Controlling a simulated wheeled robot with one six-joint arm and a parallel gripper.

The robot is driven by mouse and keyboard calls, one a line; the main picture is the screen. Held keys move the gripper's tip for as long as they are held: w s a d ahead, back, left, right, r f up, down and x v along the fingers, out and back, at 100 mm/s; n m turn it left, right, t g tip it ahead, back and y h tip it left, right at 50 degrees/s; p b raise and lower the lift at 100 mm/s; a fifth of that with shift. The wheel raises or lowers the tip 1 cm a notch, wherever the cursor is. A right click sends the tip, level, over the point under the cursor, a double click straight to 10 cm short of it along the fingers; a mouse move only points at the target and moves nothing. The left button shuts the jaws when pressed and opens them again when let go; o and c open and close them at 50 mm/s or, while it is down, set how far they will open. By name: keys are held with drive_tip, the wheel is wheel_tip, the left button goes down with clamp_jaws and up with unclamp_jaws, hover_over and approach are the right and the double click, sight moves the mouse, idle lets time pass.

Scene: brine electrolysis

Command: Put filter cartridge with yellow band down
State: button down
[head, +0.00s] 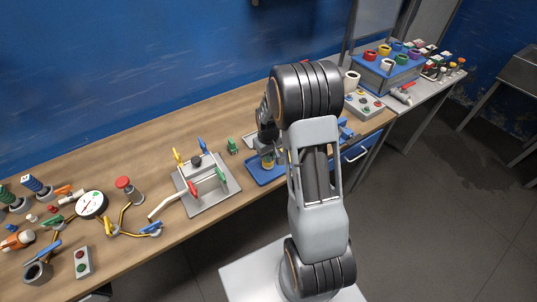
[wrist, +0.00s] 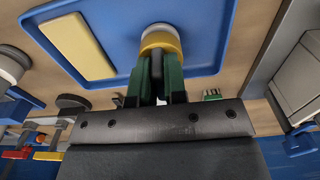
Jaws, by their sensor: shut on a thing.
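My gripper (wrist: 157,85) is shut on the filter cartridge with the yellow band (wrist: 161,41), between its green fingers in the wrist view. The cartridge has a white top and a yellow ring. In the head view the cartridge (head: 267,162) is upright over the blue tray (head: 256,177), below my dark gripper. The tray (wrist: 118,28) lies behind the cartridge in the wrist view. I cannot tell whether the cartridge's base touches the tray. My arm hides part of the tray's right side in the head view.
A pale yellow pad (wrist: 77,45) lies in the tray, left of the cartridge in the wrist view. A metal plate with colored clamps (head: 207,186) stands left of the tray, with a small green part (head: 232,145) between them. A control box (head: 364,104) stands farther right.

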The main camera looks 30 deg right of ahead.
drive_tip(key=shift+f, duration=0.2)
drive_tip(key=c, duration=1.2)
unclamp_jaws()
drive_tip(key=shift+o, duration=0.2)
drive_tip(key=shift+r, duration=0.1)
wheel_tip(320, 180, up, 12)
drive_tip(key=b, duration=0.1)
drive_tip(key=s+a+r+t, duration=0.1)
drive_tip(key=s+a+r, duration=0.2)
drive_tip(key=s, duration=0.2)
drive_tip(key=s+a+r+t, duration=0.2)
drive_tip(key=s+a+r, duration=0.1)
drive_tip(key=s, duration=0.3)
drive_tip(key=s+a+r+m+t, duration=0.1)
drive_tip(key=s+a+r, duration=0.2)
drive_tip(key=s, duration=0.2)
drive_tip(key=shift+s+a+t, duration=0.15)
drive_tip(key=shift+a+t, duration=0.05)
drive_tip(key=shift+t, duration=0.1)
